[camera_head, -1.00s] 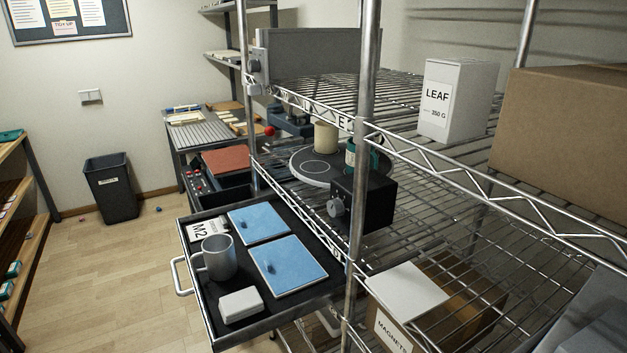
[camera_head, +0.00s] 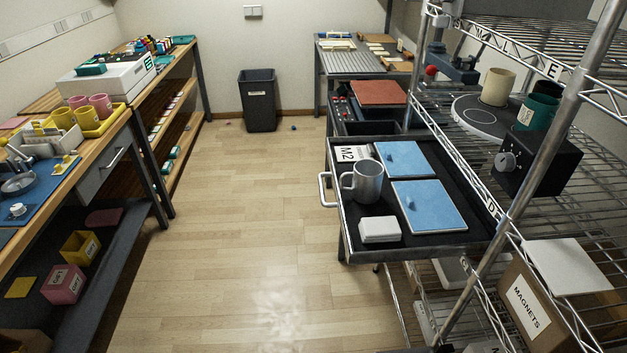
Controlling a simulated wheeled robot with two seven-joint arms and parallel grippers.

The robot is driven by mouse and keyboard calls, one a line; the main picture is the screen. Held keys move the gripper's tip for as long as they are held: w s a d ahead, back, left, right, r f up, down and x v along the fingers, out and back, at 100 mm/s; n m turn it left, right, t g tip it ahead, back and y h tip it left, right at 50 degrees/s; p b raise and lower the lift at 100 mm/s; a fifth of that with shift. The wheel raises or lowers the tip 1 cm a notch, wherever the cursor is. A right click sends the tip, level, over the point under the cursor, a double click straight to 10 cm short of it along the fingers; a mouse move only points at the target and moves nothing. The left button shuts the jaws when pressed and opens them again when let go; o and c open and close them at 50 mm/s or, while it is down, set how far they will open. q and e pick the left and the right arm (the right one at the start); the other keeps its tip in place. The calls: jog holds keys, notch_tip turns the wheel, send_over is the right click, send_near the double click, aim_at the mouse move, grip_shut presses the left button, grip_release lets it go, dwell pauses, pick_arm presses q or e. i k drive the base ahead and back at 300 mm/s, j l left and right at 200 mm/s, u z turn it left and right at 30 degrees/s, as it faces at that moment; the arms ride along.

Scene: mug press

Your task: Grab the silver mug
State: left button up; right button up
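The silver mug (camera_head: 367,182) stands upright in the open drawer-like tray (camera_head: 343,236) that juts out from the right side. Its handle points left. A white block (camera_head: 379,229) lies in front of it, and two blue lidded panels (camera_head: 428,205) lie to its right. A label reading M2 is behind it. Neither of my grippers is in view.
A wire shelf rack with a post (camera_head: 519,190) stands at the right, close to the tray. A workbench (camera_head: 98,165) with bins and mugs runs along the left. A black waste bin (camera_head: 257,101) stands at the back.

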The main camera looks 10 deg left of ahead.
aim_at(367, 174)
jog(key=j+z, duration=0.2)
jog(key=z, duration=0.15)
jog(key=i+j+z, duration=0.1)
jog(key=z, duration=0.3)
jog(key=j+z, duration=0.35)
